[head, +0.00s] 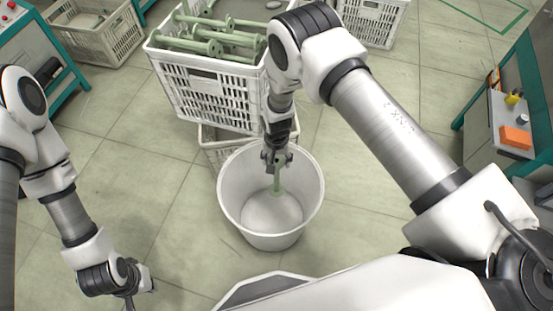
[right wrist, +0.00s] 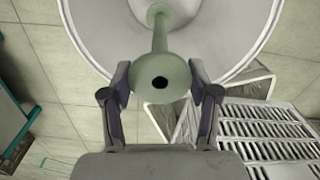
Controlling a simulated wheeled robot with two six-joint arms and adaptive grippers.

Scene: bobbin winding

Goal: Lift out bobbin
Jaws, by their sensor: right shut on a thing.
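My right gripper (head: 277,160) is shut on the top flange of a pale green bobbin (head: 278,182) at the white bucket (head: 228,200). The bobbin hangs roughly upright, with its shaft within the bucket's outline; I cannot tell whether its lower end touches the bottom. In the right wrist view, the bobbin's round flange with a dark centre hole (right wrist: 162,80) sits between the two fingers (right wrist: 162,92), and its far flange shows over the bucket (right wrist: 245,30). My left gripper (head: 138,280) is at the lower left, away from the bucket; its fingers are unclear.
More crates stand at the back. A bench with an orange box (head: 515,138) is at the right. Floor left of the bucket is clear.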

